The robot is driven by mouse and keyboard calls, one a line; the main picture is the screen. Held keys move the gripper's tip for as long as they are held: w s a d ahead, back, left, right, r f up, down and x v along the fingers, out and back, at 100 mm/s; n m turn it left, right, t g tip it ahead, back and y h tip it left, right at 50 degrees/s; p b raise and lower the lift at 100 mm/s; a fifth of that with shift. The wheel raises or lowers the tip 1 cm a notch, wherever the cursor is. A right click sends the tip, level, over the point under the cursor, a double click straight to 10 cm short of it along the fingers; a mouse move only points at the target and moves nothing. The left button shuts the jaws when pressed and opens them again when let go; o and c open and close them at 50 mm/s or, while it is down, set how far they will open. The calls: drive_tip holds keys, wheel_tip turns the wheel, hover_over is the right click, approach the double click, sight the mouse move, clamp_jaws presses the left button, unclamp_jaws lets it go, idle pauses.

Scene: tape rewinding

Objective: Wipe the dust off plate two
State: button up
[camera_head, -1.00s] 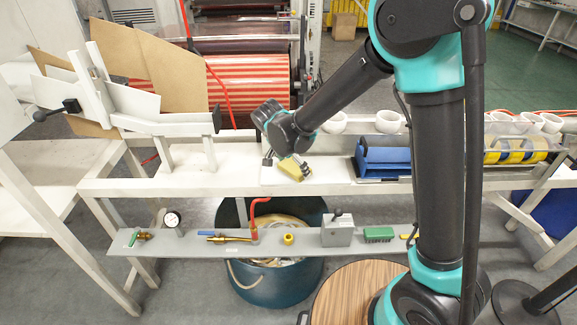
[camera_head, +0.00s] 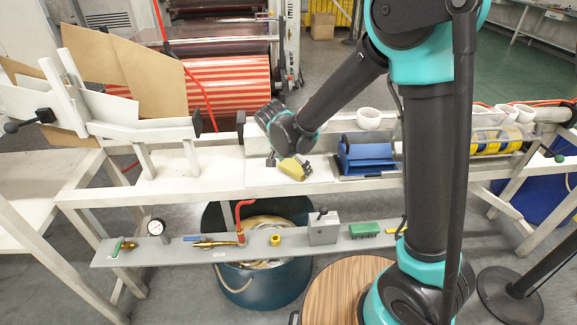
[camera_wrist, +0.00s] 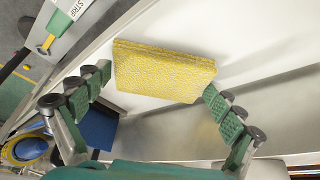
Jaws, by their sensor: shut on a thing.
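My gripper (camera_head: 284,160) is shut on a yellow sponge (camera_head: 296,170), low over a pale flat plate (camera_head: 262,178) on the long white bench. I cannot tell whether this is plate two. In the wrist view, the sponge (camera_wrist: 165,72) sits between the green padded fingers of my gripper (camera_wrist: 158,84). A white surface (camera_wrist: 240,30) and a greyer, shiny strip (camera_wrist: 270,105) show there behind the sponge. I cannot tell whether the sponge touches the surface. No dust can be made out clearly.
A blue block-like device (camera_head: 368,156) stands just right of the sponge. A white cup (camera_head: 369,118) is behind it. A dark bucket (camera_head: 265,285) stands below.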

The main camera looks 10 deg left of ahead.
sight(319, 168)
drive_tip(key=shift+w+d+f, duration=0.1)
drive_tip(key=shift+w+d, duration=0.25)
drive_tip(key=shift+d, duration=0.95)
drive_tip(key=shift+w+d, duration=0.4)
drive_tip(key=shift+d, duration=0.85)
drive_tip(key=shift+w+d+f, duration=0.1)
drive_tip(key=shift+w+d, duration=0.25)
drive_tip(key=shift+d, duration=1.05)
drive_tip(key=shift+c, duration=0.4)
drive_tip(key=shift+r, duration=3.05)
drive_tip(key=shift+r, duration=0.1)
drive_tip(key=shift+r, duration=1.4)
